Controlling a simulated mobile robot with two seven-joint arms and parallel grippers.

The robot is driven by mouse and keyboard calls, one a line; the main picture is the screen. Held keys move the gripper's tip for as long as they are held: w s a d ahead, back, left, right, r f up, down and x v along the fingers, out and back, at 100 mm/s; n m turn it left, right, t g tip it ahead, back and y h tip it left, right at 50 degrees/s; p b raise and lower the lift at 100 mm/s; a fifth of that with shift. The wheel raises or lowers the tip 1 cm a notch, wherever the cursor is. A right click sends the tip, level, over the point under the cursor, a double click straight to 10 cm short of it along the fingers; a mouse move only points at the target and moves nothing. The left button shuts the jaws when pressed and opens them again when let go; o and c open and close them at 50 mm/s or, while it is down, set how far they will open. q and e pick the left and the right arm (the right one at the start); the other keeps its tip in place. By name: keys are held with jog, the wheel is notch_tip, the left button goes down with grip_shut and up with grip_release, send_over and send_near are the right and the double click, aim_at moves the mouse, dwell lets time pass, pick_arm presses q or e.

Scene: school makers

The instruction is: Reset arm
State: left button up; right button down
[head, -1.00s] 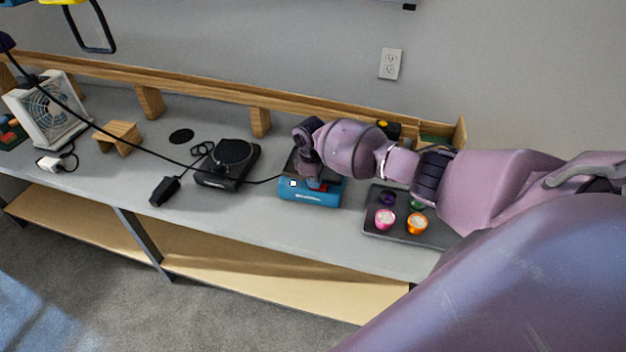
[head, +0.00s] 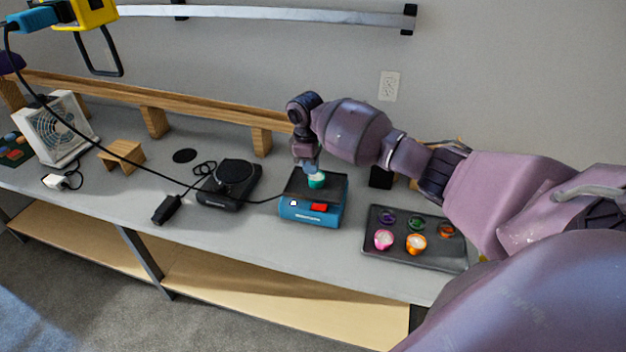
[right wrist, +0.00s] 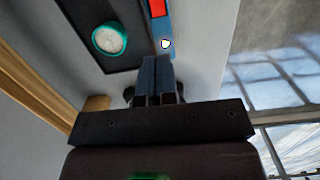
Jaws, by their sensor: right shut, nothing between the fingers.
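My right arm reaches in from the right in the head view. My right gripper (head: 311,168) is above the blue device (head: 312,213), pointing down, near a small teal cup (head: 316,180) on the device's dark top. In the right wrist view the fingers (right wrist: 157,75) are closed together with nothing between them. The teal cup with a pale top (right wrist: 109,39) stands apart from the fingertips, to their upper left. The device has a red button (head: 320,207) and a small white knob (head: 293,203) on its front. My left gripper is not in view.
A dark tray (head: 440,258) with several coloured cups lies right of the blue device. A black round-topped device (head: 232,180), a wooden stand (head: 122,156) and a white fan (head: 54,127) stand to the left. A wooden rail (head: 200,108) runs along the bench's back.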

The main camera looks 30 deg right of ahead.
jog(key=shift+w+r, duration=0.1)
jog(key=shift+r, duration=0.4)
